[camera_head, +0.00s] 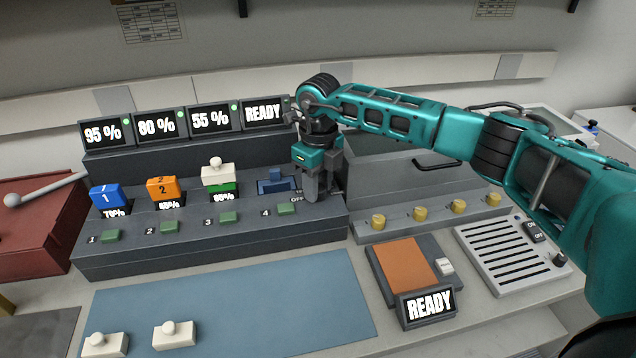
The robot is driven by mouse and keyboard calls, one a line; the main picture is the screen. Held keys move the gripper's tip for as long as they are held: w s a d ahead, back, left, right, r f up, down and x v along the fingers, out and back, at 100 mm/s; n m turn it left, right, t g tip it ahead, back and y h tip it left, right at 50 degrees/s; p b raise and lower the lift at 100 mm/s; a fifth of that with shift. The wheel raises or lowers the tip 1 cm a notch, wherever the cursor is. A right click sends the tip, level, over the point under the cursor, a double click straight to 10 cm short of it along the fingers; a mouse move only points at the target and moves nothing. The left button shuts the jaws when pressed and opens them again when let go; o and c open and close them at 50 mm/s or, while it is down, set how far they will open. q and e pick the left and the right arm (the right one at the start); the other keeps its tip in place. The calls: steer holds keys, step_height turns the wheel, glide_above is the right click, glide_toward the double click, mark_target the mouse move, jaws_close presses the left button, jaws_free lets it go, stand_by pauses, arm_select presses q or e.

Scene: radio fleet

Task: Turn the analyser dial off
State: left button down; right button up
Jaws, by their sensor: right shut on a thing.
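My right gripper (318,192) points down at the right end of the long dark console (215,248), beside an "OFF" label (297,200). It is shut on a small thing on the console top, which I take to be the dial. The fingers hide nearly all of it, so its pointing direction cannot be told. A blue empty slot (276,185) lies just left of the fingers. My left gripper is not in view.
A blue block (106,196), an orange block (162,189) and a white-and-green block (218,176) sit in the console. Yellow knobs (420,213) line a grey unit on the right. A blue mat (245,300) lies in front.

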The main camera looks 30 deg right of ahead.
steer(key=n+b, duration=0.1)
steer(key=n, duration=0.4)
steer(key=shift+b, duration=0.4)
steer(key=shift+n+b, duration=0.45)
steer(key=shift+n, duration=1.35)
steer(key=shift+r, duration=0.1)
steer(key=o, duration=1)
steer(key=shift+o, duration=0.2)
